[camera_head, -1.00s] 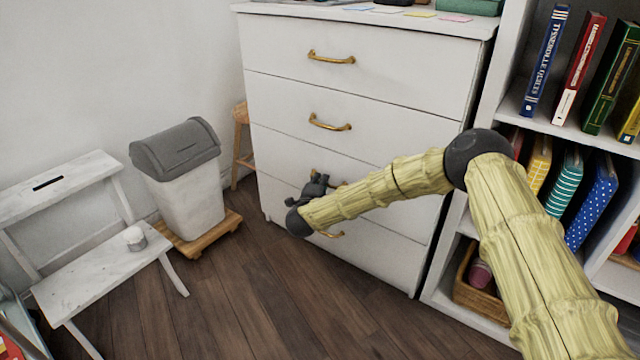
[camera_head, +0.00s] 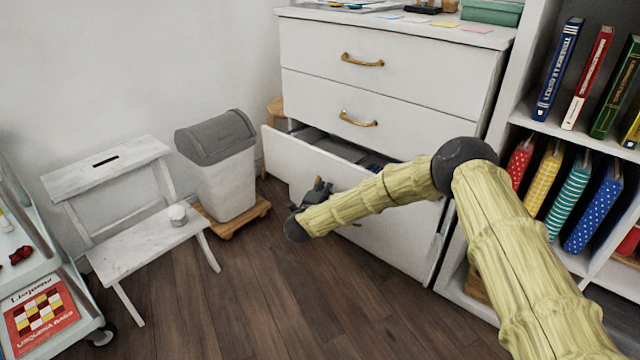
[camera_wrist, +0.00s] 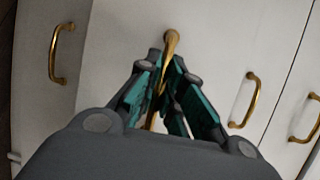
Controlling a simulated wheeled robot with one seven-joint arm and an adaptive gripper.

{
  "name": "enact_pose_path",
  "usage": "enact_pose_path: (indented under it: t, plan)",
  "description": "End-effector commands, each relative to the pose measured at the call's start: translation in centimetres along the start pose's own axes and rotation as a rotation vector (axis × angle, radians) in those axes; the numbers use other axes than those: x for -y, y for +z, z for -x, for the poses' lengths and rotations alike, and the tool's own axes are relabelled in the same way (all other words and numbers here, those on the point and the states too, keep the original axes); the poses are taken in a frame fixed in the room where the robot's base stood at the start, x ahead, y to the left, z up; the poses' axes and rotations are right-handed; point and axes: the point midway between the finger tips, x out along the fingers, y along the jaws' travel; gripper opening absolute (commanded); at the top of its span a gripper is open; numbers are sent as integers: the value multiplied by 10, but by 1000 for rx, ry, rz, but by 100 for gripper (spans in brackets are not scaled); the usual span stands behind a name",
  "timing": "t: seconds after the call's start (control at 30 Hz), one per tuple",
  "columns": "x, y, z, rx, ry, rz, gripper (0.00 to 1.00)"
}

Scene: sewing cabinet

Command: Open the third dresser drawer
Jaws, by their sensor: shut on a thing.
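The white dresser (camera_head: 390,80) has brass handles on its drawer fronts. The third drawer (camera_head: 290,162) stands pulled partway out, and its inside shows with some dark and blue contents. My gripper (camera_head: 318,190) is at this drawer's front, partly hidden behind my arm in the head view. In the wrist view my gripper (camera_wrist: 163,95) is shut on the brass handle (camera_wrist: 171,45), which runs between the teal finger pads. The upper two drawers and the bottom drawer (camera_head: 385,235) are shut.
A white bin with a grey lid (camera_head: 218,160) and a white step stool (camera_head: 150,225) stand left of the dresser. A bookshelf (camera_head: 515,110) adjoins it on the right. A cart (camera_head: 45,270) is at far left. The floor (camera_head: 270,290) in front is clear.

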Motion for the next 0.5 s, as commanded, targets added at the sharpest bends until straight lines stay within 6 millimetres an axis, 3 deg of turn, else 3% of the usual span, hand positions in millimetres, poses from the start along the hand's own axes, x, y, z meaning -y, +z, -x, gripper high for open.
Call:
enact_pose_path:
  t: [0.5]
  plan:
    - [-10, 47, 100, -8, -1, 3, 0]
